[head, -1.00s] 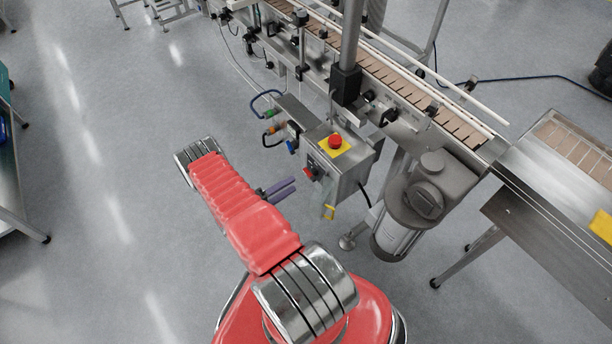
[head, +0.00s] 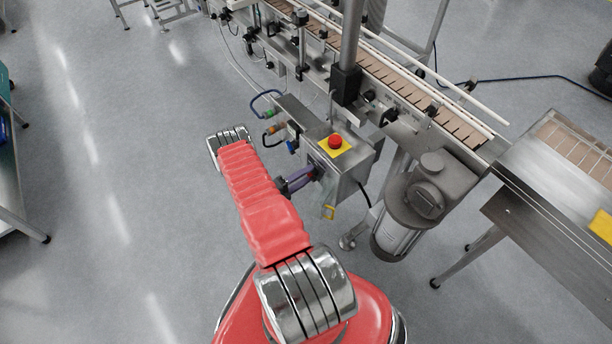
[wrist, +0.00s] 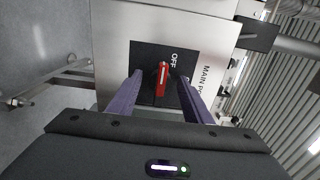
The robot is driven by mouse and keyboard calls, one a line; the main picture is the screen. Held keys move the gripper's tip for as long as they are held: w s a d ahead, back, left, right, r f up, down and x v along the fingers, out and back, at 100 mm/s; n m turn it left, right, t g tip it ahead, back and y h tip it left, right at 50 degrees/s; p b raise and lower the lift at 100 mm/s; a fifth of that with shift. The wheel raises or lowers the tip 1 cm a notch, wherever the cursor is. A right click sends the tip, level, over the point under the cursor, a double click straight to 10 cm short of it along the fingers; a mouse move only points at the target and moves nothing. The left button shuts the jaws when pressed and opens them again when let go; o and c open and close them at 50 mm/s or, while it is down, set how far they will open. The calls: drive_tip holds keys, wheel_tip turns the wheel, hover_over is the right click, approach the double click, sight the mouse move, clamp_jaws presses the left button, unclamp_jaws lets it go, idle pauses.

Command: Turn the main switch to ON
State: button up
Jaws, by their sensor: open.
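The main switch (wrist: 161,80) is a red handle on a black plate, on the front of a grey metal control box (wrist: 205,30). In the wrist view its white line runs along the handle, and "OFF" is printed beside it; "MAIN PO..." shows on the panel. My gripper (wrist: 155,85) is open, with one purple finger on each side of the red handle; I cannot tell whether either touches it. In the head view my gripper (head: 301,180) is at the front of the control box (head: 345,165), and the switch is hidden behind the fingers.
A red emergency stop button (head: 335,141) on a yellow plate tops the box. Cables and fittings (head: 271,114) stick out at its left. A motor (head: 424,195) and the conveyor (head: 420,85) lie to the right and behind. The floor (head: 120,220) to the left is clear.

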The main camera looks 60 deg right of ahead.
drive_tip(key=shift+c, duration=0.4)
drive_tip(key=c, duration=0.9)
drive_tip(key=shift+m, duration=0.5)
drive_tip(key=m, duration=1.2)
drive_tip(key=shift+s+a+m, duration=0.15)
drive_tip(key=shift+m, duration=0.15)
drive_tip(key=m, duration=0.4)
drive_tip(key=shift+s+r, duration=0.1)
drive_tip(key=shift+m, duration=0.3)
